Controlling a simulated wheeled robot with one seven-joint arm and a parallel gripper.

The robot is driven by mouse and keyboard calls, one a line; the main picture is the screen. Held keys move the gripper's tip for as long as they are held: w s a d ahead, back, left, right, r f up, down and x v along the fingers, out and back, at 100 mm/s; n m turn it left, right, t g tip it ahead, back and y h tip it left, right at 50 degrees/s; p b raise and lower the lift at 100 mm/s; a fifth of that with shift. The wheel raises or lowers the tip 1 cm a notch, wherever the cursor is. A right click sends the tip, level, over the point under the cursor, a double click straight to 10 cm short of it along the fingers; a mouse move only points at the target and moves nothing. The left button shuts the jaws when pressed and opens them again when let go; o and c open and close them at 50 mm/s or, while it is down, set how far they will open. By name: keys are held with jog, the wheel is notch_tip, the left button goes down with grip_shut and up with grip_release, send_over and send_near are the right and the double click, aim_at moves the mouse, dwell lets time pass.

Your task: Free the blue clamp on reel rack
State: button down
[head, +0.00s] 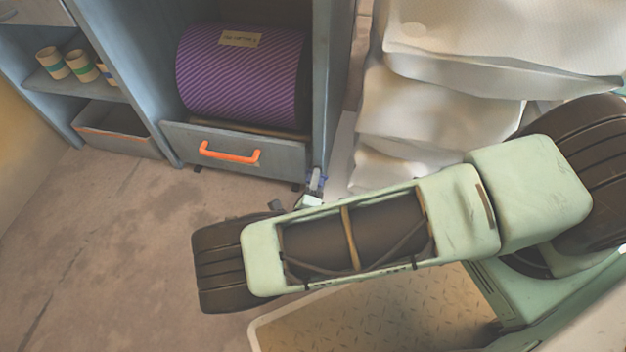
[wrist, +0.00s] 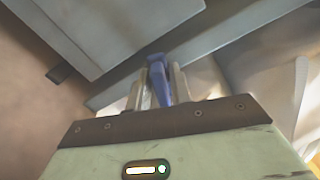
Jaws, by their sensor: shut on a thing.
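The blue clamp (wrist: 158,82) shows in the wrist view between the two fingers of my gripper (wrist: 160,88), which is shut on it. Its upper end meets the grey-blue lower edge of the reel rack (wrist: 200,48). In the head view a small bit of the blue clamp (head: 323,181) shows at the foot of the rack's right post, with my gripper (head: 315,185) at it. My arm hides much of that area. The rack (head: 335,60) holds a purple striped reel (head: 245,75) above a drawer front with an orange handle (head: 230,154).
White stacked sacks (head: 440,100) stand close to the right of the rack. Shelves with small rolls (head: 53,63) and a grey bin (head: 115,130) are at the left. The brown floor (head: 110,240) in front is clear. A patterned tray-like surface (head: 400,310) lies below my arm.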

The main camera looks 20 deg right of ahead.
jog(key=shift+a, duration=0.1)
dwell(0.3)
jog(key=c, duration=1.4)
grip_release()
jog(key=shift+c, duration=0.2)
jog(key=shift+s, duration=0.1)
